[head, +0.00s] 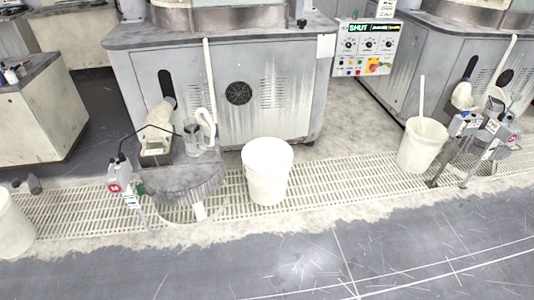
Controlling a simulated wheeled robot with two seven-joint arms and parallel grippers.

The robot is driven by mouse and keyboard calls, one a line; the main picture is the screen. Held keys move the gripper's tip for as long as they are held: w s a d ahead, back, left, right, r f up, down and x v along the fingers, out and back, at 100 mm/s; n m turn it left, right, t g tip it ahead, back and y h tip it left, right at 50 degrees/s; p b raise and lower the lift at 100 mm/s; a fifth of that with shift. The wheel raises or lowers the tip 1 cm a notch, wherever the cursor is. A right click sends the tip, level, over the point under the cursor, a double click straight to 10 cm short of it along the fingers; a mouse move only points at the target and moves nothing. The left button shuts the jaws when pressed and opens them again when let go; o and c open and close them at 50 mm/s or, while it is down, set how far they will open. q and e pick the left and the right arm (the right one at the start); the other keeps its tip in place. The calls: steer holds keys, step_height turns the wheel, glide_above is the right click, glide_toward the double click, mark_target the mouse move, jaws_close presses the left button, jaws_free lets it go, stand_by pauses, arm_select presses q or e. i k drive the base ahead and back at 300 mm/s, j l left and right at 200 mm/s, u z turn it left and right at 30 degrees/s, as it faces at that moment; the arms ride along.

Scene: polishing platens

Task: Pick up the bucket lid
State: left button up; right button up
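A white bucket (267,185) stands upright on the pale floor grating, near the middle of the head view. Its top looks closed by a flat white lid (267,152), which seems to sit level on the rim. Neither of my grippers shows in this view, so nothing is seen touching the lid or bucket.
A grey polishing machine (270,105) stands behind the bucket. Another white bucket (420,150) holds a stick at right. The dark floor (300,265) in front is clear.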

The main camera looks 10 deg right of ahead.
mark_target(263, 155)
steer(key=i+l+u, duration=0.1)
steer(key=i+l, duration=0.6)
steer(key=i+l+u, duration=0.15)
steer(key=i+l, duration=0.2)
steer(key=i+l+u, duration=0.1)
steer(key=i+l, duration=0.2)
steer(key=l, duration=0.2)
steer(key=i+l, duration=0.3)
steer(key=l, duration=0.15)
steer(key=i+l+u, duration=0.15)
steer(key=i+l, duration=0.45)
steer(key=l, duration=0.3)
steer(key=i+l+u, duration=0.15)
steer(key=i+l, duration=0.15)
steer(key=l, duration=0.2)
